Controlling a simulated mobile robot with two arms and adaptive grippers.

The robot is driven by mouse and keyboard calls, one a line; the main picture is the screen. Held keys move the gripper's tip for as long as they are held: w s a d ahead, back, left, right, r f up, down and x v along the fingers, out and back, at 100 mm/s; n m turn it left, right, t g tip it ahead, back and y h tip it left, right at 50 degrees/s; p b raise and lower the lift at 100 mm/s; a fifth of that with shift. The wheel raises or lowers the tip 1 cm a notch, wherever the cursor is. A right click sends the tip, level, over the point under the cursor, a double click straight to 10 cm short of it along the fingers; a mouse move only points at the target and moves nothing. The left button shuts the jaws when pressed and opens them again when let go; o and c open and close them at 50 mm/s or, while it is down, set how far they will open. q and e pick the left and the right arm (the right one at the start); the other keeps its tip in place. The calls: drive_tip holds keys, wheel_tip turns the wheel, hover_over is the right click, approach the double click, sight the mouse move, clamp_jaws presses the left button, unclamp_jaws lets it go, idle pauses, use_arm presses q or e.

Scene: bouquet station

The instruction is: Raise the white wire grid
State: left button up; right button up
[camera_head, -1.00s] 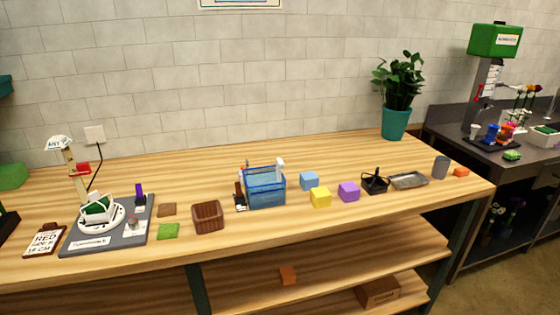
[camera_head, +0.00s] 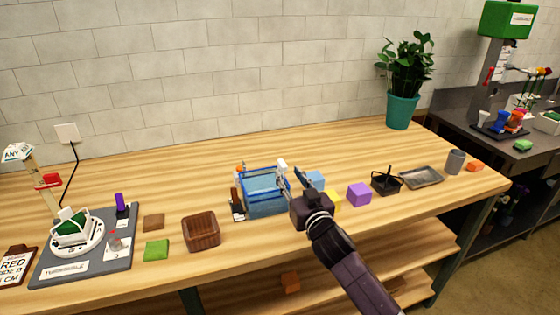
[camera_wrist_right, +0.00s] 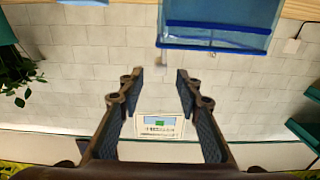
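A translucent blue bin (camera_head: 266,200) stands on the wooden table, with a blue rim; it also shows at the top of the right wrist view (camera_wrist_right: 215,28). A small white upright piece (camera_head: 282,164) shows at its back right; I cannot tell whether it belongs to the white wire grid, which I cannot make out clearly. My right gripper (camera_head: 293,177) is open and empty at the bin's right side, its fingers raised near the rim. Its spread fingers also show in the right wrist view (camera_wrist_right: 160,72). My left gripper is not in view.
A brown basket (camera_head: 201,231) stands left of the bin. Blue, yellow (camera_head: 334,203) and purple (camera_head: 358,194) blocks stand right of it, partly behind my gripper. A black caddy (camera_head: 387,180) and a grey tray (camera_head: 421,177) lie further right.

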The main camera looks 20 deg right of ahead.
sight(285, 168)
drive_tip(key=w, duration=0.3)
drive_tip(key=shift+w+a+p, duration=0.1)
drive_tip(key=shift+w+p, duration=0.2)
drive_tip(key=shift+w, duration=0.1)
drive_tip(key=w, duration=0.2)
drive_tip(key=shift+w, duration=0.4)
drive_tip(key=shift+f, duration=0.1)
drive_tip(key=shift+c, duration=0.4)
drive_tip(key=c, duration=0.5)
clamp_jaws()
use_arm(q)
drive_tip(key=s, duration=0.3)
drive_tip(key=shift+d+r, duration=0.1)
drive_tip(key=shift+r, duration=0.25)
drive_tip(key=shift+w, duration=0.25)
